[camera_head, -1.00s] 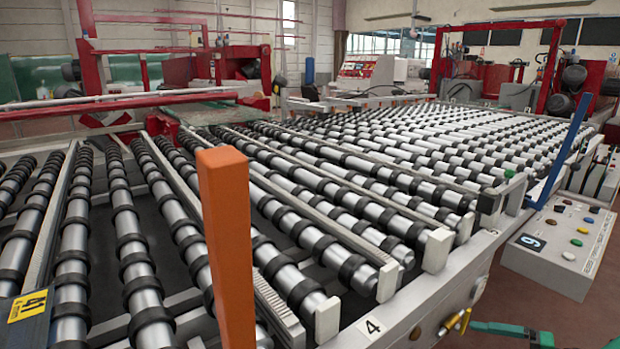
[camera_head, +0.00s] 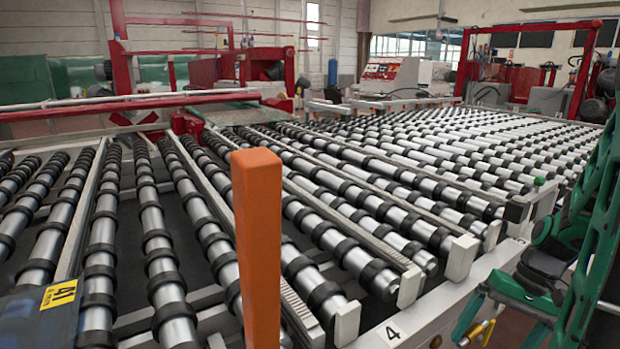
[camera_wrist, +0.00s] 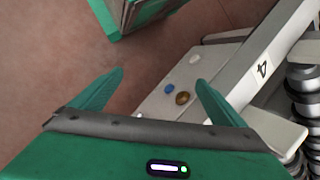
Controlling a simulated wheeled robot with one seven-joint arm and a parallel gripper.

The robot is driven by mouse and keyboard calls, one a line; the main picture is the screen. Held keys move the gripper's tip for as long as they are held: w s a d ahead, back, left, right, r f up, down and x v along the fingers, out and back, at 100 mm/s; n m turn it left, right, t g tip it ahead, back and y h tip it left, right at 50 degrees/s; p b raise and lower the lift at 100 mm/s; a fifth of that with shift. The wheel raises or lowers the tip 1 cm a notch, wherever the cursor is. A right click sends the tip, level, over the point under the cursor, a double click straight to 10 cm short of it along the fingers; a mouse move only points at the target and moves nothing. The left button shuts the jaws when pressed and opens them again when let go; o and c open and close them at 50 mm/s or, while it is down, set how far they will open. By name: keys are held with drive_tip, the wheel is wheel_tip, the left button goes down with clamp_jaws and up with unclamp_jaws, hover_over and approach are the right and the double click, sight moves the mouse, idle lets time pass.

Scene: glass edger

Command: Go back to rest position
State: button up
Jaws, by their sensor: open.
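My gripper (camera_wrist: 160,77) shows in the wrist view as two green fingers standing apart, with nothing between them. Past its fingertips is the pale control panel (camera_wrist: 150,108) with a blue button (camera_wrist: 168,89), a brass-coloured button (camera_wrist: 182,98) and a white button (camera_wrist: 195,59). The gripper is above the panel and looks clear of it.
The roller conveyor (camera_head: 370,185) fills the middle of the head view. Its frame edge, marked 4 (camera_head: 392,333), runs close to my arm. An orange post (camera_head: 258,245) stands in front. Red machine frames (camera_head: 205,75) are behind. Reddish floor (camera_wrist: 60,45) shows in the wrist view.

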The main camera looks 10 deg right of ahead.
drive_tip(key=s+a+r+h, duration=0.4)
drive_tip(key=s+a+r, duration=0.2)
drive_tip(key=r, duration=0.4)
drive_tip(key=shift+s+a, duration=0.15)
drive_tip(key=shift+s, duration=0.55)
drive_tip(key=shift+w+f, duration=0.25)
drive_tip(key=shift+w, duration=0.35)
